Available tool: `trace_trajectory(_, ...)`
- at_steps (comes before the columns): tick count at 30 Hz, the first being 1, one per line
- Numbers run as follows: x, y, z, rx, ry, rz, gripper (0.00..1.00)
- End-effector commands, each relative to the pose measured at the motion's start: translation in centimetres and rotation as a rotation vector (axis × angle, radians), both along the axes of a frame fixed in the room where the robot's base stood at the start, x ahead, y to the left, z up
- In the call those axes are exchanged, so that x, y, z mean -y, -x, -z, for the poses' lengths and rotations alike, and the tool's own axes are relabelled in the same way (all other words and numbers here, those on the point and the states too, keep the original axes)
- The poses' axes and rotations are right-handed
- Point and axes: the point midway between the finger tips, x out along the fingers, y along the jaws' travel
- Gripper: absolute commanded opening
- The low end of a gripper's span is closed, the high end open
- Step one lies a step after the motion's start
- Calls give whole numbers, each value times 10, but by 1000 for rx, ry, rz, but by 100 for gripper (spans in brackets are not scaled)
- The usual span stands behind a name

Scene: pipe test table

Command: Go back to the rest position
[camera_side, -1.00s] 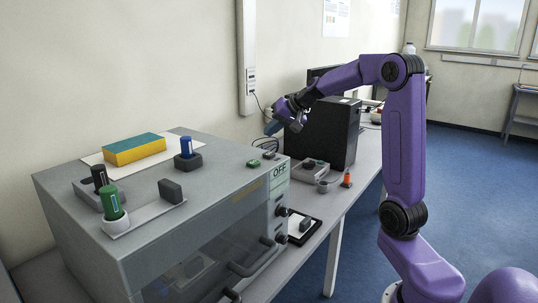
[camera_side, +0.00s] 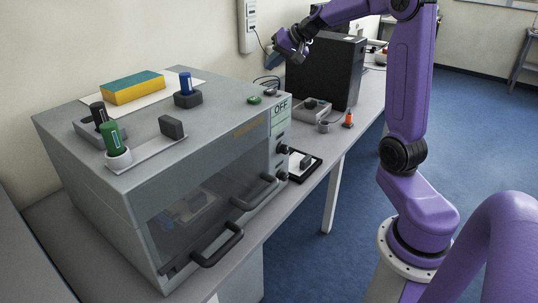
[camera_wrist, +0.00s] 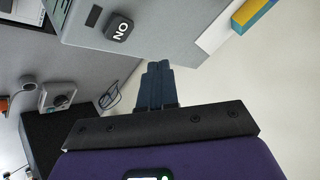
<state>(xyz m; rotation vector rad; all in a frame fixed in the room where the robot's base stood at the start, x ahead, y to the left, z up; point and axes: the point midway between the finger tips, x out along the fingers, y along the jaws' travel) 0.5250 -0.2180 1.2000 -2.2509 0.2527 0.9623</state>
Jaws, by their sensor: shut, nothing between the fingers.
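My gripper (camera_side: 273,62) is in the air near the back wall, just left of the top of a black computer tower. In the wrist view its dark blue fingers (camera_wrist: 157,84) are together and hold nothing. My purple arm reaches to it from the right, its upper part cut off by the top edge of the side view. No mark of a rest position shows.
A grey cabinet (camera_side: 205,130) with an OFF panel carries markers, an eraser and a yellow-teal block (camera_side: 133,87). The black tower (camera_side: 325,72) stands behind it. A small grey device (camera_side: 316,108) and an orange item (camera_side: 348,119) lie on the table.

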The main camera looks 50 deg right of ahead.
Motion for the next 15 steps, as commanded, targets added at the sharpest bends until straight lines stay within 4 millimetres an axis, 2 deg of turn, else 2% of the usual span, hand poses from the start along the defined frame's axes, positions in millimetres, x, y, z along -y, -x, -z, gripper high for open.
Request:
trace_trajectory(2, -19, 1, 3, -17, 3, -47, 0)
trace_trajectory(5, -59, 8, 12, -56, 15, -148, 0)
trace_trajectory(8, -109, 24, 23, -108, 38, -284, 0)
trace_trajectory(12, -171, 56, 39, -181, 82, -478, 0)
trace_trajectory(15, -208, 86, 50, -230, 121, -612, 0)
